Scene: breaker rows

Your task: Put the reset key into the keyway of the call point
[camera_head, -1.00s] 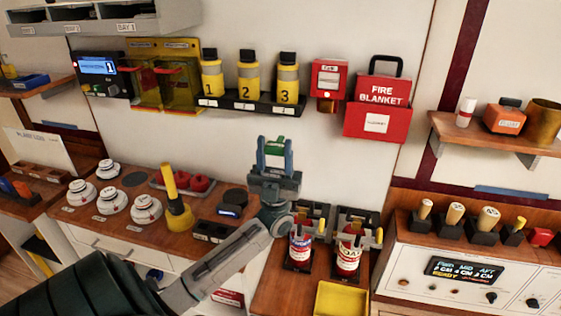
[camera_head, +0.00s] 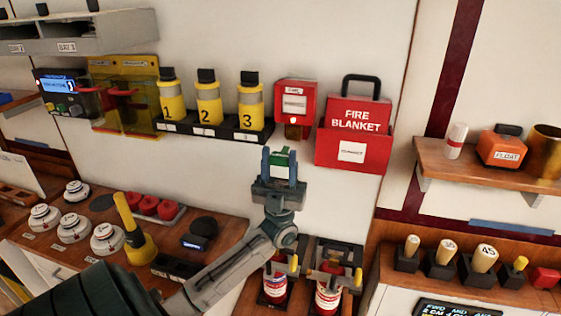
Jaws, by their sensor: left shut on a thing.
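The call point (camera_head: 295,101) is a red box with a white label on the wall, between the yellow bottles and the fire blanket case. A small light glows at its lower part, and the keyway is too small to make out. My left gripper (camera_head: 280,163) is below the call point and slightly left of it, apart from it, with its fingers pointing up. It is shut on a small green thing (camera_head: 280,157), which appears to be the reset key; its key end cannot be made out. My right gripper is not in view.
The red fire blanket case (camera_head: 354,138) hangs just right of the call point. A rack of numbered yellow bottles (camera_head: 208,103) is on its left. Two fire extinguishers (camera_head: 326,296) stand below, near my arm. The wall around the gripper is clear.

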